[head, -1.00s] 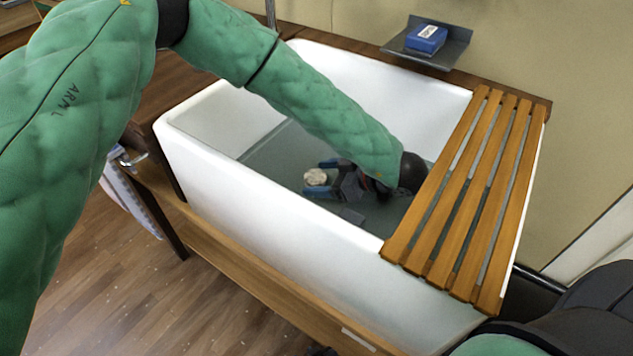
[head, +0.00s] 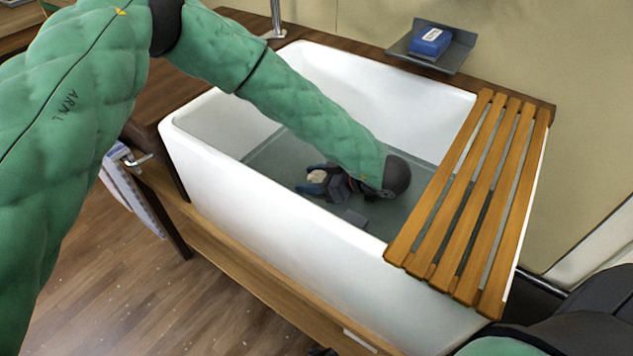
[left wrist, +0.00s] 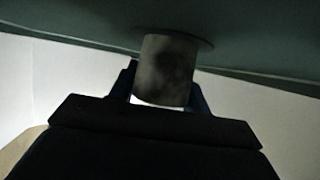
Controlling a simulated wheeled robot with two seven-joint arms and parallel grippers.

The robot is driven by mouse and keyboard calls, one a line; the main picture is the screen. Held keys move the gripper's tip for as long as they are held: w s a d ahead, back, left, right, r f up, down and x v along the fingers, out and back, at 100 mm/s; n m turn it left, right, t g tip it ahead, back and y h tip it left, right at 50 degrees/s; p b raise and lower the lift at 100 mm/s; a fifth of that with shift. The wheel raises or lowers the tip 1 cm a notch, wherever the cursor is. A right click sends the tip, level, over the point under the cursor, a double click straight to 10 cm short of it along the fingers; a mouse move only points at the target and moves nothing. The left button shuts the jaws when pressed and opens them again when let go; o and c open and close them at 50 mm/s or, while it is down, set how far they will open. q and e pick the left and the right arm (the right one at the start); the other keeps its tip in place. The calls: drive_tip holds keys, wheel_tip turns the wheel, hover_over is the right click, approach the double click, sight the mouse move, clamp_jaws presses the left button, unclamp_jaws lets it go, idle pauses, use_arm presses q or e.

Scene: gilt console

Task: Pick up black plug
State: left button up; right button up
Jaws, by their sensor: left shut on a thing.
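My left gripper (head: 315,179) is down inside the white tub, low over its floor, shut on a short pale cylinder (head: 317,176). In the left wrist view, the cylinder (left wrist: 168,72) looks mottled grey and stands between the blue fingers (left wrist: 163,88). Its far end meets a round dark disc or shadow on the grey-green surface. I cannot tell whether this is the black plug; it does not look black. A small flat dark-grey piece (head: 355,217) lies on the tub floor to the right of the gripper. My right gripper is not in view.
The white tub (head: 225,180) has high walls around the gripper. A slatted wooden rack (head: 470,215) covers its right end. A grey wall shelf (head: 458,56) holds a blue box (head: 430,41). A metal post (head: 276,20) stands behind the tub.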

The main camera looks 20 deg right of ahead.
sight(312, 176)
use_arm(q)
wheel_tip(312, 176, up, 10)
idle(0.6)
idle(0.7)
